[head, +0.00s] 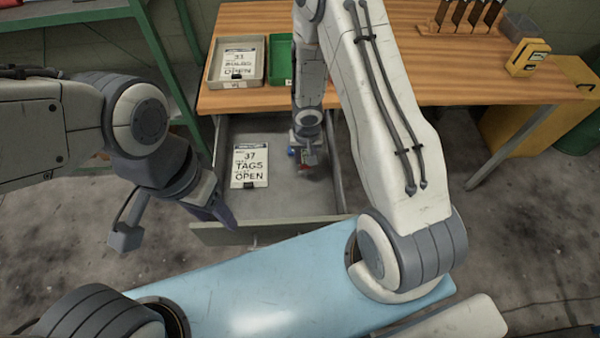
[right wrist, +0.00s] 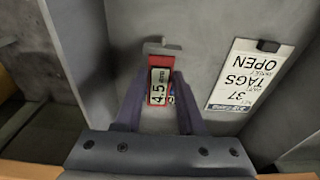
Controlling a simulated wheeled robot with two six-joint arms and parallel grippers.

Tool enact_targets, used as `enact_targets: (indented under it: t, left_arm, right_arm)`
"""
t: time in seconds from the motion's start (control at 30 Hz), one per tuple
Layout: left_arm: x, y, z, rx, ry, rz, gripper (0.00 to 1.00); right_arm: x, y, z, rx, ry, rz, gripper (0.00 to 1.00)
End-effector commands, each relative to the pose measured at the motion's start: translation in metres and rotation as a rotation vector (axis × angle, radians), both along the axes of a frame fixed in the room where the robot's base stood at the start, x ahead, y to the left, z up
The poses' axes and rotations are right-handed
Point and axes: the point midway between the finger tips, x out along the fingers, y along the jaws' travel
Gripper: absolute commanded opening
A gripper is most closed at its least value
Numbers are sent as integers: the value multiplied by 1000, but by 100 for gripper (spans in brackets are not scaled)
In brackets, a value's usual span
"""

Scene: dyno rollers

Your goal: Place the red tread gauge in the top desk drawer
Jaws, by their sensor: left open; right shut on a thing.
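The top desk drawer (head: 315,200) is pulled open below the wooden desk. My right gripper (head: 306,158) is inside the drawer's outline, reaching down from the desk side. It is shut on the red tread gauge, whose display reads 4.5 in the right wrist view (right wrist: 160,86); only a small bit of red shows in the head view (head: 306,168). The gauge is over the drawer floor; I cannot tell whether it touches it. My left gripper (head: 222,215) is open and empty, by the drawer's front left corner.
A white card reading 37 TAGS OPEN (head: 249,165) lies in the drawer's left part. On the desk (head: 390,90) stand a grey bin (head: 236,62), a green bin (head: 281,60), a yellow device (head: 528,57) and a tool rack (head: 468,22). A green shelf stands at left.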

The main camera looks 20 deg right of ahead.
Motion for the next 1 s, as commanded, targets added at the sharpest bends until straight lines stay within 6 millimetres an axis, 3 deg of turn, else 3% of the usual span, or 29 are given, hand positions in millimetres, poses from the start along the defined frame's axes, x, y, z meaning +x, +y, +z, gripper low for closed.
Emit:
enact_targets:
  t: [0.03, 0.23, 0.5, 0.87, 0.9, 0.97, 1.0]
  left_arm:
    - [0, 0, -12, 0, 0, 0, 50]
    - [0, 0, -21, 0, 0, 0, 50]
    - [0, 0, -51, 0, 0, 0, 50]
    - [0, 0, -52, 0, 0, 0, 50]
    - [0, 0, -51, 0, 0, 0, 50]
    - [0, 0, -51, 0, 0, 0, 50]
    - [0, 0, -51, 0, 0, 0, 50]
  right_arm:
    - [0, 0, -12, 0, 0, 0, 0]
    - [0, 0, -22, 0, -1, 0, 0]
    - [0, 0, -54, 0, -1, 0, 0]
    - [0, 0, -55, 0, 0, 0, 0]
    - [0, 0, -54, 0, 0, 0, 50]
    - [0, 0, -54, 0, 0, 0, 69]
    - [0, 0, -54, 0, 0, 0, 69]
